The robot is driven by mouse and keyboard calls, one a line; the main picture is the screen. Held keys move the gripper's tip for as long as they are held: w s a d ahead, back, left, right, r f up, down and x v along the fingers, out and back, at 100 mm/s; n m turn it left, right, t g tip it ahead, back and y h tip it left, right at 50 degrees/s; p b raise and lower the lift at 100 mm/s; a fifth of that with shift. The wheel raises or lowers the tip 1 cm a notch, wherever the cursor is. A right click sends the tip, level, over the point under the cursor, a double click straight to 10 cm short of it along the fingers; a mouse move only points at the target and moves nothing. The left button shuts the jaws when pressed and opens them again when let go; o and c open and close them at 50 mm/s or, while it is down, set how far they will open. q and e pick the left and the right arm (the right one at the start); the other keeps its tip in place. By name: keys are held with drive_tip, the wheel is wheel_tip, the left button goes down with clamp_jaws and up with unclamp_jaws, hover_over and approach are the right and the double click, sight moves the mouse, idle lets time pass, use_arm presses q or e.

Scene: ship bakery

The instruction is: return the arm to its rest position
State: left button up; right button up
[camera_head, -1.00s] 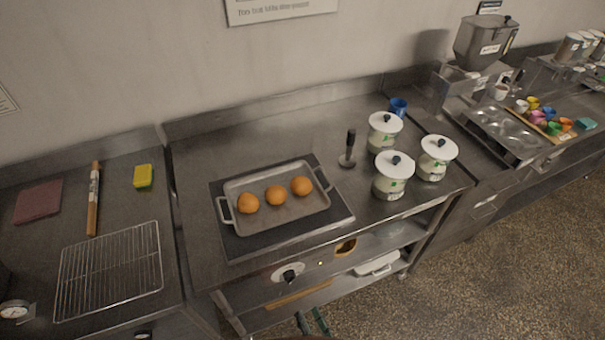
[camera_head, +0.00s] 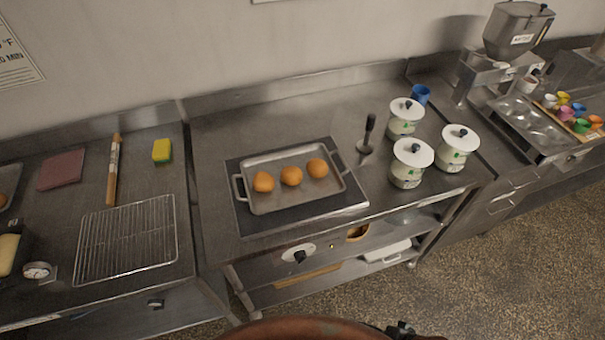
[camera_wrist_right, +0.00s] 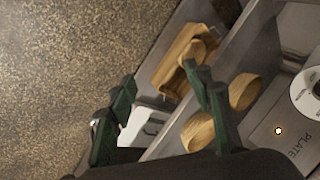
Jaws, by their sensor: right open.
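My right gripper (camera_wrist_right: 163,84) shows in the right wrist view as two dark green fingers, spread apart with nothing between them. Beyond the fingers are the lower shelf of the steel counter and the speckled floor. In the head view I see no fingers of either gripper. A dark part (camera_head: 400,330) at the bottom edge there is too cut off to identify. My left gripper is in neither view.
The counter holds a tray (camera_head: 243,188) with three orange-brown rounds, lidded white pots (camera_head: 411,163), a dark-handled tool (camera_head: 368,135) and a wire rack (camera_head: 128,240). Wooden bowls (camera_wrist_right: 197,131) and a white dish (camera_head: 388,251) sit below. The floor (camera_head: 540,235) at right is clear.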

drive_tip(key=s+d+r+n+g+h, duration=0.1)
drive_tip(key=d+r+n+h, duration=0.15)
drive_tip(key=d, duration=0.45)
drive_tip(key=s+d+r+n+h, duration=0.1)
drive_tip(key=s+d+n+h, duration=0.15)
drive_tip(key=d, duration=0.45)
wheel_tip(320, 180, down, 29)
drive_tip(key=s+a+g, duration=0.2)
drive_tip(key=s+f, duration=1.7)
drive_tip(key=s, duration=0.3)
drive_tip(key=shift+a+f+g, duration=0.25)
drive_tip(key=shift+f+g, duration=0.1)
drive_tip(key=shift+g, duration=0.05)
